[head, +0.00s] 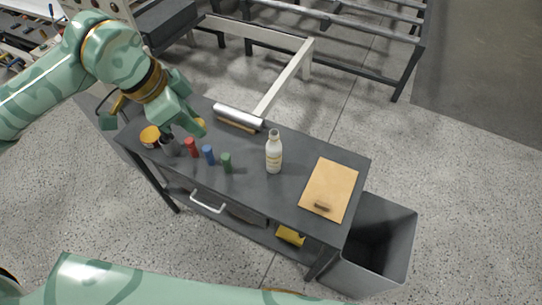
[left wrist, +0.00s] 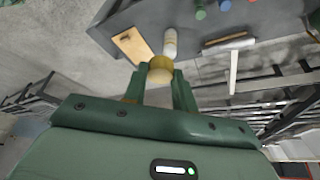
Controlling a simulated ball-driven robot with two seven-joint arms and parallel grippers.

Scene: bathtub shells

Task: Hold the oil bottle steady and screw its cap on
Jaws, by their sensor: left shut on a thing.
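The oil bottle (head: 274,156), white with a yellowish label, stands upright on the dark bench right of its middle. It also shows beyond my fingers in the left wrist view (left wrist: 170,47). My left gripper (head: 197,122) is shut on a yellow round cap (left wrist: 160,67), held between its two fingers. The cap shows only as a small yellow patch in the head view (head: 201,124). The gripper is left of the bottle and apart from it. No gripper is on the bottle. My right gripper is out of view.
A metal roll (head: 239,117) lies behind. A tan clipboard (head: 329,190) lies right. A grey bin (head: 400,245) stands at the bench's right end.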

